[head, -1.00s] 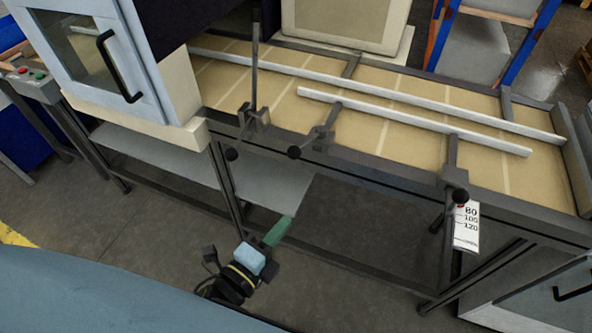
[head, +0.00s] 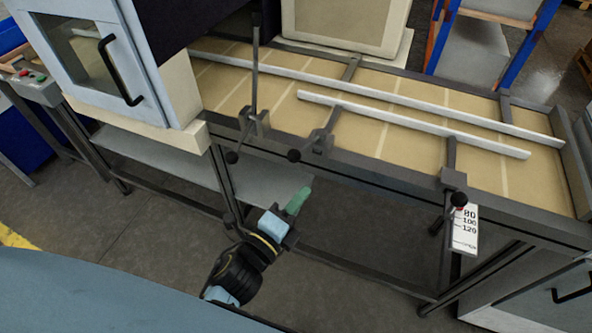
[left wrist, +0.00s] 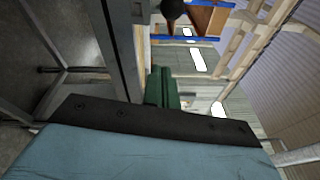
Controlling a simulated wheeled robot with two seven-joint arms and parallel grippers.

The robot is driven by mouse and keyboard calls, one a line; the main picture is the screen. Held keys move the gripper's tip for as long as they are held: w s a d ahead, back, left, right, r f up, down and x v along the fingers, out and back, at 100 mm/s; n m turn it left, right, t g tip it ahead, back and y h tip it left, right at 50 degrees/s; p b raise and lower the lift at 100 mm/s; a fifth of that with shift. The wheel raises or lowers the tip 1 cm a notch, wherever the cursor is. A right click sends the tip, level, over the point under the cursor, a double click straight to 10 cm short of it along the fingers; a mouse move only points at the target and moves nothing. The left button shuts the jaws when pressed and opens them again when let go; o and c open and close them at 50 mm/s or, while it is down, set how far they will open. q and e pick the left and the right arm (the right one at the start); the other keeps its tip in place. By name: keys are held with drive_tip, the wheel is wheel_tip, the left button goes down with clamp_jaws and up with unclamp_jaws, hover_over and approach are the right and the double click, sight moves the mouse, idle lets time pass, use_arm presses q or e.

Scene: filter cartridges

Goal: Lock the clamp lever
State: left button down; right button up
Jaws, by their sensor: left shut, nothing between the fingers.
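Several clamp brackets sit along the front rail of the conveyor. The left clamp (head: 255,122) has a tall lever (head: 254,75) standing upright and a black ball knob (head: 232,157) low in front. The middle clamp (head: 322,140) has a ball knob (head: 294,155) pointing left. The right clamp (head: 453,179) has a ball knob (head: 459,199) in front. My left gripper (head: 298,201) has green fingers, shut and empty, below the rail and apart from the clamps. In the left wrist view its fingers (left wrist: 162,88) point toward a dark ball (left wrist: 172,9). My right gripper is not in view.
The conveyor bed (head: 420,155) carries two pale guide rails (head: 415,124). A cabinet with a handled door (head: 95,55) stands at left. A grey shelf (head: 165,165) lies under the frame. A number card (head: 466,229) hangs at right. The floor below the rail is open.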

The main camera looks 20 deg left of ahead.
use_arm(q)
drive_tip(key=shift+w+a+r+p, duration=0.2)
drive_tip(key=shift+w+a, duration=0.25)
drive_tip(key=shift+w, duration=0.4)
drive_tip(key=shift+w+a+r+p, duration=0.15)
drive_tip(key=shift+w+a, duration=0.25)
drive_tip(key=shift+w, duration=0.45)
drive_tip(key=shift+w+a+r+p, duration=0.1)
drive_tip(key=shift+w+a+p, duration=0.1)
drive_tip(key=shift+w+a, duration=0.45)
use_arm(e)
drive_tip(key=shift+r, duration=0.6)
use_arm(q)
drive_tip(key=shift+w+d, duration=0.1)
drive_tip(key=shift+w, duration=0.15)
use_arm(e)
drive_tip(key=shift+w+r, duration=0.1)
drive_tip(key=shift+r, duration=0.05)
